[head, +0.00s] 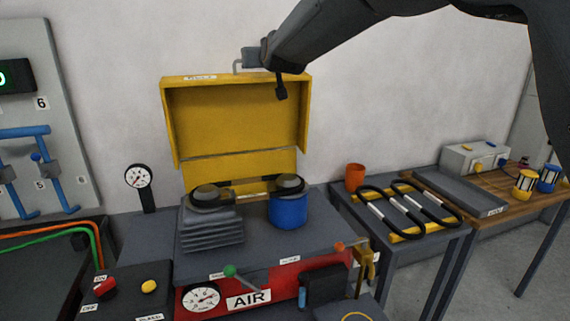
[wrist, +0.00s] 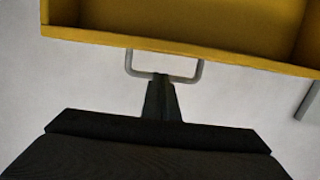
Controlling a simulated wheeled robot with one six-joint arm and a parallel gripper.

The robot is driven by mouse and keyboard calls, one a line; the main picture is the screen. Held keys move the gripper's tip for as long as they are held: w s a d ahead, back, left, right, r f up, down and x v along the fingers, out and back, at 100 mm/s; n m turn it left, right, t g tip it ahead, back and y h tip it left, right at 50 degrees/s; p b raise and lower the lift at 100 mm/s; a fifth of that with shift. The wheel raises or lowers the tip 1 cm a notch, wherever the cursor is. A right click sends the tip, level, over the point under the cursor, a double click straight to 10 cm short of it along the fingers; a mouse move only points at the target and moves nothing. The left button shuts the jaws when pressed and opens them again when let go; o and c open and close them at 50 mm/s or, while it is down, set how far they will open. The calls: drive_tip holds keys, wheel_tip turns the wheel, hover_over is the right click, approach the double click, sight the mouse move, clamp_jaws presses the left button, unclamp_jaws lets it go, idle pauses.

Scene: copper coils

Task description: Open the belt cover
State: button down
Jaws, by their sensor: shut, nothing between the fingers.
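The yellow belt cover (head: 235,112) stands raised, its hollow inside facing the head camera, above the machine's dark top. In the wrist view its yellow edge (wrist: 200,47) crosses the top of the picture. A grey U-shaped handle (head: 236,66) sits on the cover's upper edge; it also shows in the wrist view (wrist: 198,72). My gripper (head: 247,58) is shut and empty, with its tips at the handle. In the wrist view the shut fingers (wrist: 160,80) overlap the handle's bar; I cannot tell whether they touch it.
Two dark pulleys with a belt, a grey ribbed block (head: 213,232) and a blue cylinder (head: 288,210) sit below the cover. A gauge (head: 138,177) stands left. A side table (head: 455,232) at right holds black loops and an orange cup (head: 355,177).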

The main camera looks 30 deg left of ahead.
drive_tip(key=shift+w+a, duration=0.15)
drive_tip(key=shift+w, duration=0.1)
idle(0.5)
drive_tip(key=b+v, duration=0.4)
drive_tip(key=v, duration=1)
drive_tip(key=w+d+f+m+g+h, duration=0.15)
drive_tip(key=w+d+f+h, duration=0.35)
drive_tip(key=d+f, duration=0.95)
drive_tip(key=d+f+m+g+h, duration=0.1)
drive_tip(key=d+f+h, duration=0.1)
drive_tip(key=d+f, duration=0.6)
drive_tip(key=d+f+m+g+h, duration=0.15)
drive_tip(key=d+f, duration=0.35)
drive_tip(key=d, duration=0.6)
drive_tip(key=s+d+f+m+g+h, duration=0.1)
drive_tip(key=s+d+f+m+g, duration=0.1)
drive_tip(key=s+d+f, duration=0.55)
drive_tip(key=s+d+f+m+g+h, duration=0.15)
drive_tip(key=d+f, duration=0.25)
drive_tip(key=d, duration=0.6)
drive_tip(key=s+d+f+m+g, duration=0.1)
drive_tip(key=s+d+f, duration=0.2)
drive_tip(key=s, duration=0.4)
drive_tip(key=s+d+f+m+g+h, duration=0.1)
drive_tip(key=s+d+f+g, duration=0.1)
drive_tip(key=s+d, duration=0.4)
drive_tip(key=shift+s+f, duration=0.4)
drive_tip(key=shift+f, duration=0.2)
